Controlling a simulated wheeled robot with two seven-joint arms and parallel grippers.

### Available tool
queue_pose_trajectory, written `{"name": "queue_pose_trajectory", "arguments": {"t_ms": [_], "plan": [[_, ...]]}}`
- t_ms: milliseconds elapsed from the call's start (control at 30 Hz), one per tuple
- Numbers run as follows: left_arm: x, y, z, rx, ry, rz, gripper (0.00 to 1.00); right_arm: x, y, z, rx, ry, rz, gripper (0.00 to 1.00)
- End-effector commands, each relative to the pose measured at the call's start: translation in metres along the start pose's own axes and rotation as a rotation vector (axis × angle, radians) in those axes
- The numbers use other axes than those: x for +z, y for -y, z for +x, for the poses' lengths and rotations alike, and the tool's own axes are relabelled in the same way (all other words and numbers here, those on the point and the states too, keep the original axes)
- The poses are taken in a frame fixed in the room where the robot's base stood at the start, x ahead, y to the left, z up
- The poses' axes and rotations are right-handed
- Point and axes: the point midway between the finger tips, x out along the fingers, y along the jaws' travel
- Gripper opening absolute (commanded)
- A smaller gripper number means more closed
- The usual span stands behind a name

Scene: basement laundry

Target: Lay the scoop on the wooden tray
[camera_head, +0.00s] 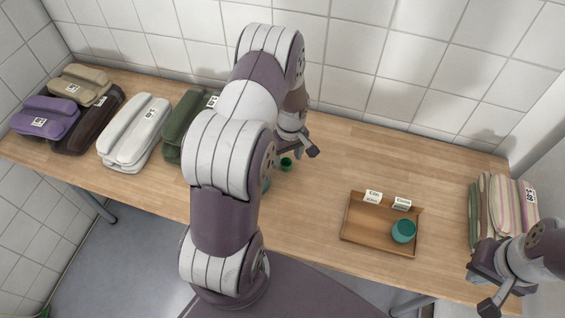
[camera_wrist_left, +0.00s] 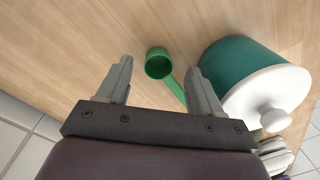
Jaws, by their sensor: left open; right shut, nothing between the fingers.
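A green scoop (camera_wrist_left: 158,66) lies on the wooden table; its round bowl is between and beyond my left fingertips in the left wrist view, and its handle runs down behind the right finger. The scoop (camera_head: 286,163) also shows in the head view, just below my left gripper (camera_head: 298,150). That gripper (camera_wrist_left: 160,72) is open with nothing held. My right gripper (camera_head: 484,292) is shut and empty at the lower right.
A teal jar with a white lid (camera_wrist_left: 260,90) stands close beside the scoop, mostly hidden by my arm in the head view. Folded textiles (camera_head: 133,130) lie at the left, and striped ones (camera_head: 503,208) at the right. Table between scoop and tray is clear.

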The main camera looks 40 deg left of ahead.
Motion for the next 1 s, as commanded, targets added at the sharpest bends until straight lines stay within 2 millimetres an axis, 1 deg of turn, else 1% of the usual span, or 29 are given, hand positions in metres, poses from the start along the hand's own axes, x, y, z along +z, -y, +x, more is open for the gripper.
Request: {"name": "queue_pose_trajectory", "arguments": {"t_ms": [33, 133, 200, 367, 467, 500, 533, 567, 667, 700, 900, 1000], "plan": [[0.001, 0.0, 0.008, -0.002, 0.002, 0.001, 0.66, 0.0, 0.0, -0.002, 0.0, 0.0, 0.0, 0.0], [0.0, -0.001, 0.021, 0.0, 0.0, 0.0, 0.66, 0.0, 0.0, -0.001, 0.0, 0.0, 0.0, 0.0], [0.001, -0.001, 0.024, 0.0, 0.0, 0.0, 0.66, 0.0, 0.0, -0.001, 0.0, 0.0, 0.0, 0.0], [0.0, -0.001, 0.024, 0.001, -0.001, 0.001, 0.66, 0.0, 0.0, -0.001, 0.0, 0.0, 0.0, 0.0], [0.0, -0.001, 0.024, 0.001, -0.001, 0.001, 0.36, 0.0, 0.0, -0.001, 0.0, 0.0, 0.0, 0.0], [0.0, -0.001, 0.024, 0.001, -0.001, 0.001, 0.23, 0.0, 0.0, -0.001, 0.0, 0.0, 0.0, 0.0], [0.0, -0.001, 0.024, 0.001, -0.001, 0.001, 0.14, 0.0, 0.0, -0.001, 0.0, 0.0, 0.0, 0.0], [0.0, -0.001, 0.024, 0.001, -0.001, 0.001, 0.08, 0.0, 0.0, -0.001, 0.0, 0.0, 0.0, 0.0], [0.0, -0.001, 0.024, 0.001, -0.001, 0.001, 0.07, 0.0, 0.0, -0.001, 0.0, 0.0, 0.0, 0.0], [0.0, -0.001, 0.024, 0.001, -0.001, 0.001, 0.03, 0.0, 0.0, -0.001, 0.0, 0.0, 0.0, 0.0], [0.0, -0.001, 0.023, 0.001, -0.001, 0.001, 0.02, 0.0, 0.0, -0.001, 0.0, 0.0, 0.0, 0.0], [0.0, -0.001, 0.018, 0.003, -0.003, 0.001, 0.02, 0.0, 0.0, -0.001, 0.0, 0.0, 0.0, 0.0]]}}
